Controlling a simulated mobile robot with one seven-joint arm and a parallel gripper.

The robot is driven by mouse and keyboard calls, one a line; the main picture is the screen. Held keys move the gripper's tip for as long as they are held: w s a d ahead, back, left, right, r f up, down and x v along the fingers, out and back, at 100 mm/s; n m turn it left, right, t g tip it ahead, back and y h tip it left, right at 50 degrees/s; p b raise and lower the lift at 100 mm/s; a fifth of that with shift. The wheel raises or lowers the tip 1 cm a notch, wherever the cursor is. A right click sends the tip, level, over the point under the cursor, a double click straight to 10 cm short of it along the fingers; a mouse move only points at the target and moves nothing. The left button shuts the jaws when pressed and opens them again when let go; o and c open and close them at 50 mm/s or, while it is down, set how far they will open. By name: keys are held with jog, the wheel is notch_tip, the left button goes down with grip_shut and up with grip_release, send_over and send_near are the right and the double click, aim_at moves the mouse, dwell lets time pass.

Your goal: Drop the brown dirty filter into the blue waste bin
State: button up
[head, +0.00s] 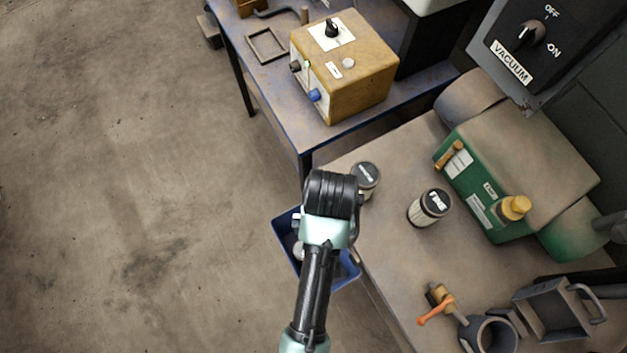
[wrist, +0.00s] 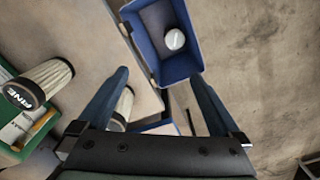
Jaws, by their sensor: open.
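The blue waste bin (head: 346,275) stands beside the table's left edge, partly hidden by my arm. In the wrist view the bin (wrist: 183,69) is ahead of my fingers, with a pale round-ended object (wrist: 174,39) inside it. I cannot tell whether that is the brown dirty filter; no clearly brown filter shows. My gripper (wrist: 158,76) is open and empty, with its fingers pointing toward the bin. Two pale pleated filters with dark caps stand on the table, a nearer one (head: 430,207) marked "FINE" and another (head: 367,178) near the edge, partly behind my finger in the wrist view.
A green machine (head: 480,190) with a yellow knob stands on the table, right of the filters. A clamp with an orange handle (head: 436,308) and metal containers (head: 555,310) are at the lower right. A yellow control box (head: 345,70) is on the blue bench. Floor at left is clear.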

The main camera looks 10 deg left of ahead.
jog(key=shift+r, duration=2.1)
jog(key=w+d+r+t, duration=0.2)
jog(key=w+r+t, duration=0.6)
jog(key=w+r, duration=0.6)
jog(key=w+r+t, duration=0.3)
jog(key=w+r, duration=0.1)
jog(key=r, duration=0.5)
jog(key=w+r+t, duration=0.3)
jog(key=r+t, duration=0.1)
jog(key=r, duration=0.4)
jog(key=s+r+t, duration=0.3)
jog(key=r+t, duration=0.1)
jog(key=r, duration=0.7)
jog(key=s+a+r+t, duration=0.1)
jog(key=s+r+t, duration=0.3)
jog(key=r, duration=0.7)
jog(key=s+a+r+m+t, duration=0.1)
jog(key=s+r+t, duration=0.3)
jog(key=r, duration=0.6)
jog(key=shift+s+r, duration=0.2)
jog(key=shift+r, duration=0.2)
jog(key=shift+c, duration=0.3)
